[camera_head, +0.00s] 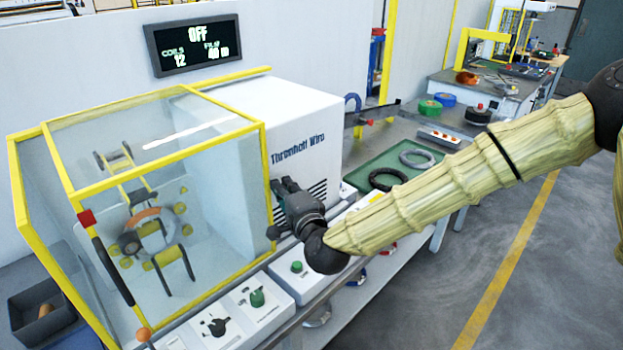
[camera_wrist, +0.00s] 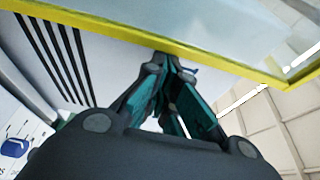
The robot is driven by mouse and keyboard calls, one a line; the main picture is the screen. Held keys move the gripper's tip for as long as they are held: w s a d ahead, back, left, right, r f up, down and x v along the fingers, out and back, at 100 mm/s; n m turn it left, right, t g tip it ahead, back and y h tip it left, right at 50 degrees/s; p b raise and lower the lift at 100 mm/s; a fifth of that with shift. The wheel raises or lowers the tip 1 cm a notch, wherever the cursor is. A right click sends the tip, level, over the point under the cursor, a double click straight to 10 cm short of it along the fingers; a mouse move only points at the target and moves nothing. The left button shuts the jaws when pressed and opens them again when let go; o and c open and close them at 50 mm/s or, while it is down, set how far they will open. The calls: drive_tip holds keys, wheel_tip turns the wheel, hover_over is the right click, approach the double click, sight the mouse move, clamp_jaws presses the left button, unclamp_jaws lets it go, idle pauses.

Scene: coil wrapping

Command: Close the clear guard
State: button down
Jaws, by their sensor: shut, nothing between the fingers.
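The clear guard (camera_head: 158,127) has yellow edges and stands around the wrapping head at the left in the head view. Its panels look lowered around the head, but I cannot tell if it is fully shut. A dark bar handle (camera_head: 112,270) with a red and an orange end slants along its front. My gripper (camera_head: 279,190) is shut and empty, just right of the guard's right yellow edge. In the wrist view, my fingertips (camera_wrist: 168,64) are close below a yellow guard edge (camera_wrist: 120,31); I cannot tell if they touch. An orange-brown coil (camera_head: 150,222) sits inside, seen through the panel.
The white machine housing (camera_head: 300,115) stands behind my gripper. A control panel with a black knob (camera_head: 216,327) and green buttons runs along the front. A green tray (camera_head: 372,173) with dark and grey coils lies right. A display (camera_head: 194,45) reads OFF. Floor at right is clear.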

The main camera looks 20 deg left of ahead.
sight(258, 191)
drive_tip(key=s+a, duration=0.2)
drive_tip(key=s, duration=0.3)
drive_tip(key=shift+s+a+b, duration=0.25)
drive_tip(key=shift+a+b, duration=0.1)
drive_tip(key=shift+a, duration=0.05)
